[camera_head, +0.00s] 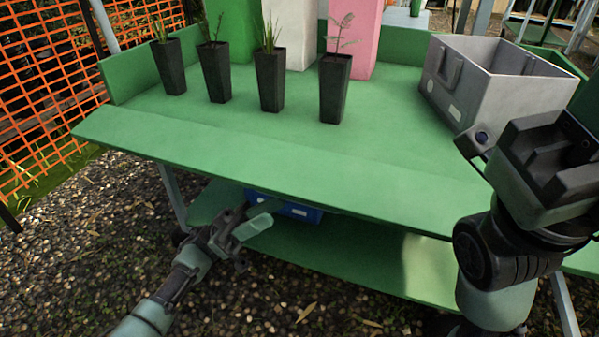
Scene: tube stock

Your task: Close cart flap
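The green cart (215,120) stands in front of me. Its front flap (250,160) is folded down, sloping outward from the bed along the near edge. The left end wall (122,82) stands upright. My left gripper (257,217) is low in front of the cart, just below the flap's outer edge; its fingers look apart, with nothing between them. I cannot tell whether it touches the flap. My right gripper (483,148) is at the right, close to the camera, in front of the grey crate and the flap's right part; its fingers are mostly hidden.
Several black pots with seedlings (270,80) stand on the bed. Green, white and pink blocks (290,35) stand behind them. A grey crate (490,85) is at the bed's right. A blue box (298,210) sits on the lower shelf (350,262). Orange netting (45,75) is at the left.

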